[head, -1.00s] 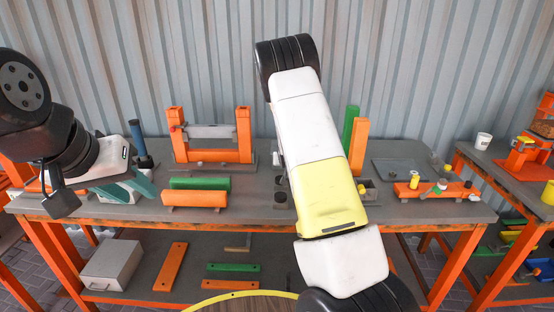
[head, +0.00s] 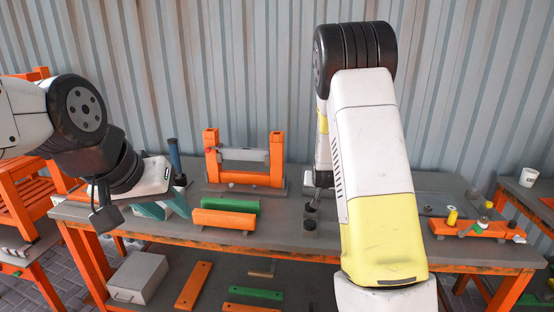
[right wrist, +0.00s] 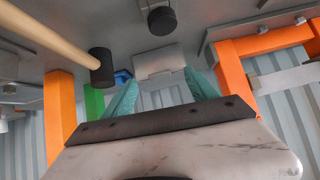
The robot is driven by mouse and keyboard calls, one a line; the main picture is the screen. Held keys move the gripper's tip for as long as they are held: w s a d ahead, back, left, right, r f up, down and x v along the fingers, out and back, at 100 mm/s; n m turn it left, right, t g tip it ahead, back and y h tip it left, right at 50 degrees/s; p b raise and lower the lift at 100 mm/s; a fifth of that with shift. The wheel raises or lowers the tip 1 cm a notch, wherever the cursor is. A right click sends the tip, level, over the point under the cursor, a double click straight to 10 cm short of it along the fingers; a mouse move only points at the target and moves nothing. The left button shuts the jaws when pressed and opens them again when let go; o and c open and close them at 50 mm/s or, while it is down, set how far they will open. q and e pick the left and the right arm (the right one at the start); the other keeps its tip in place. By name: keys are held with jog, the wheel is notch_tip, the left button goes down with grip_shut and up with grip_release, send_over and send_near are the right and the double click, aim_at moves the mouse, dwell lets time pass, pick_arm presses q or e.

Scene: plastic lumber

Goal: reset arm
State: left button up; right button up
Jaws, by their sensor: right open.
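My left gripper (head: 160,208) is in the head view at the left. Its teal fingers point down over the left part of the workbench and look apart, with nothing seen between them. My right arm rises from the bottom right, bends at a high black elbow and reaches down behind its white and yellow link. That link hides the right gripper's fingers in the head view. In the right wrist view my right gripper (right wrist: 160,98) shows two teal fingers spread apart, with nothing between them.
The workbench (head: 285,235) carries an orange frame (head: 245,179), an orange beam (head: 224,219), a green beam (head: 230,204) and black cylinders (head: 310,220). A grey box (head: 137,277) sits on the lower shelf. The right wrist view shows a wooden-handled mallet (right wrist: 101,67).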

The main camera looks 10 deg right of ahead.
jog(key=s+a+r+n+g+y, duration=0.15)
jog(key=s+a+r, duration=0.25)
jog(key=s+r, duration=0.7)
jog(key=s+a+r+n+g+y, duration=0.1)
jog(key=s+a+r+y, duration=0.4)
jog(key=s, duration=1)
jog(key=s+r+n+g+h, duration=0.1)
jog(key=s+r+h, duration=0.1)
jog(key=s, duration=0.9)
jog(key=shift+a+r, duration=0.35)
jog(key=shift+r, duration=0.35)
